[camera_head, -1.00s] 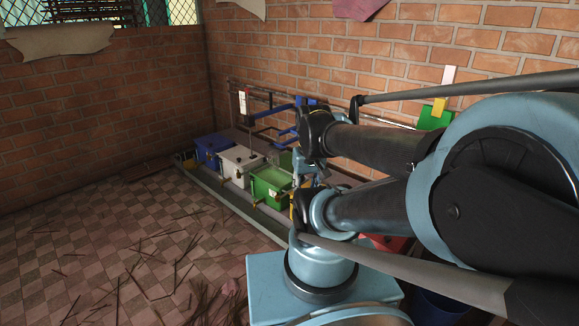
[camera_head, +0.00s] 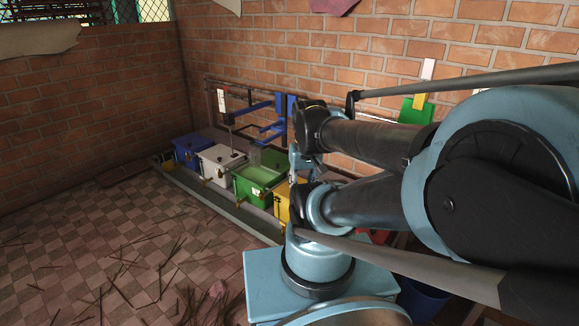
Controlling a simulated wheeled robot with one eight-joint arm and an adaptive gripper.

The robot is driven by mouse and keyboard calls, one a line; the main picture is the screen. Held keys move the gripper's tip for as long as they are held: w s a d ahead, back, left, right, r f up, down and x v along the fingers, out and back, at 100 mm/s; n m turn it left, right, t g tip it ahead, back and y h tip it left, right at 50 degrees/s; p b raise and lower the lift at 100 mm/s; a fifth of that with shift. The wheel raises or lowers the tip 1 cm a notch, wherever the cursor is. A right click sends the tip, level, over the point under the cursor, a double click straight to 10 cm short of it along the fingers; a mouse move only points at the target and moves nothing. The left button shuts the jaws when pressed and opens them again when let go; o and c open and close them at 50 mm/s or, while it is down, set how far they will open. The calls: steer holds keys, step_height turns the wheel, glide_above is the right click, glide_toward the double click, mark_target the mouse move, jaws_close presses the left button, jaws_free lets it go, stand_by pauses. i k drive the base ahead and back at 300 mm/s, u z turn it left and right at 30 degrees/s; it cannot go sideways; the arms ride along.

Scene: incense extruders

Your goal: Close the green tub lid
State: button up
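The green tub (camera_head: 246,191) stands in a row of coloured tubs along the brick wall, left of my arm. A pale green surface shows at its top, and a greenish, see-through upright panel (camera_head: 269,160) stands behind it. I cannot tell for sure whether that panel is its lid. My arm fills the right side of the view, and its far joints are just right of the tub. I cannot make out my gripper's fingers; they are hidden behind the arm or too small to tell.
A blue tub (camera_head: 187,152) and a white tub (camera_head: 220,165) stand left of the green one, a partly hidden yellow tub (camera_head: 282,204) right of it. Blue bars (camera_head: 262,108) stand behind. A grey rail (camera_head: 215,206) runs in front. Thin sticks litter the open tiled floor (camera_head: 90,250).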

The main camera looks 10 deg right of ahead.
mark_target(277, 161)
steer(key=z, duration=2.3)
steer(key=k, duration=1.05)
steer(key=u, duration=1.85)
steer(key=i, duration=1)
